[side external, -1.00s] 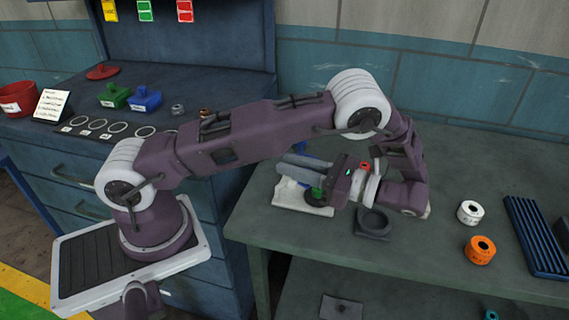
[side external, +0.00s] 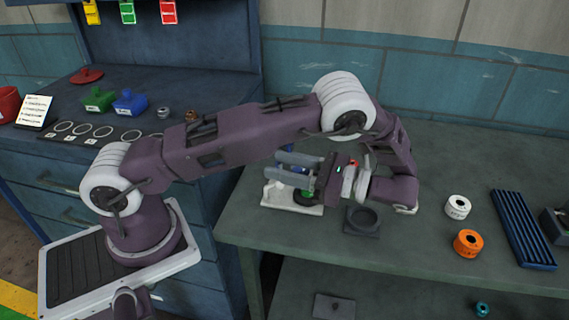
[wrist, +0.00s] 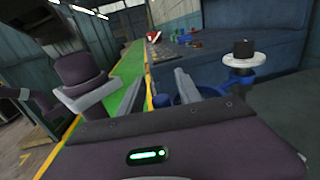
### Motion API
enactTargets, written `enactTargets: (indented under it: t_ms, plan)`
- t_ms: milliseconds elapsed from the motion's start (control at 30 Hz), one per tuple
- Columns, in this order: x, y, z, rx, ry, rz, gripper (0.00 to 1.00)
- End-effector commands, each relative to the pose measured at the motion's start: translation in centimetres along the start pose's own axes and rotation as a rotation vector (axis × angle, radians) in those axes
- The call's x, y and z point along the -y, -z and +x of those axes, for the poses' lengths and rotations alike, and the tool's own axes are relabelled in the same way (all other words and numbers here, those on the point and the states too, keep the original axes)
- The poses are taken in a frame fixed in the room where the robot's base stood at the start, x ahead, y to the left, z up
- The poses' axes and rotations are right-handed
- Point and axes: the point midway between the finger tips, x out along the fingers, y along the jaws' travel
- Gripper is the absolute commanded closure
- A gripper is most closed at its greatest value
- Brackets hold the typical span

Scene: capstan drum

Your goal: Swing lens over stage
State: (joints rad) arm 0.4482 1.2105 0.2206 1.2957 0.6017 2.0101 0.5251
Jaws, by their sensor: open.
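A white base (side external: 278,197) stands on the green-grey bench, with blue, green and black parts on it, partly hidden behind my gripper. I cannot make out a lens or a stage for sure there. In the wrist view a white disc with a black knob (wrist: 243,60) sits above a blue part (wrist: 240,83), right of my fingers. My gripper (side external: 280,166) is open and points left, just above the white base. Its two fingers also show apart in the wrist view (wrist: 160,78), with nothing held between them.
A dark ring on a square plate (side external: 363,220) lies below my wrist. A white roll (side external: 457,207), an orange roll (side external: 468,243) and a dark blue ribbed tray (side external: 522,229) are on the right. Blue (side external: 130,103) and green (side external: 98,100) blocks are on the left cabinet.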

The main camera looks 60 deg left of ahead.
Motion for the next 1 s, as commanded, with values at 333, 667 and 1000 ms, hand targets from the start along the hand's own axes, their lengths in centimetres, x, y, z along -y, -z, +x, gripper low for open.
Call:
enactTargets:
  t_ms: [333, 667, 1000]
  plan:
    - [0.0, 0.1, -2.6, 0.005, 0.003, -0.005, 0.59]
    - [0.0, -6.0, -3.0, 0.0, 0.002, -0.002, 0.59]
    - [0.0, -7.0, -3.0, 0.0, 0.0, 0.0, 0.59]
